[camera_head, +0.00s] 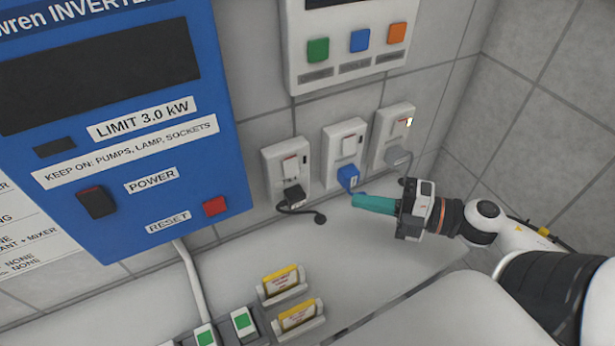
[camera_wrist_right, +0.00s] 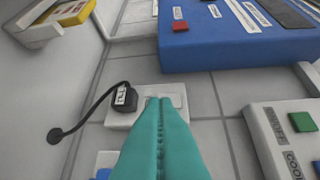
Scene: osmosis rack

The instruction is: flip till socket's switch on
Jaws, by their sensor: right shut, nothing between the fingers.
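The socket on the left of the row of three (camera_head: 271,160) has a white rocker switch (camera_head: 290,166) with a red edge above a black plug (camera_head: 294,196). In the right wrist view this plug (camera_wrist_right: 124,98) carries a small white label that seems to read "TILL". My right gripper (camera_head: 356,201) has teal fingers, shut and empty, pointing left below the sockets. In the right wrist view the fingertips (camera_wrist_right: 159,99) overlap the plate (camera_wrist_right: 120,119) between plug and switch (camera_wrist_right: 178,100), hiding part of it. Contact does not show. My left gripper is not in view.
The middle socket (camera_head: 329,140) holds a blue plug (camera_head: 348,177). The right socket (camera_head: 381,131) holds a grey plug (camera_head: 397,157) and shows a lit spot. A blue inverter (camera_head: 218,120) hangs left. A panel with coloured buttons (camera_head: 294,75) hangs above. Card holders (camera_head: 304,321) stand on the counter.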

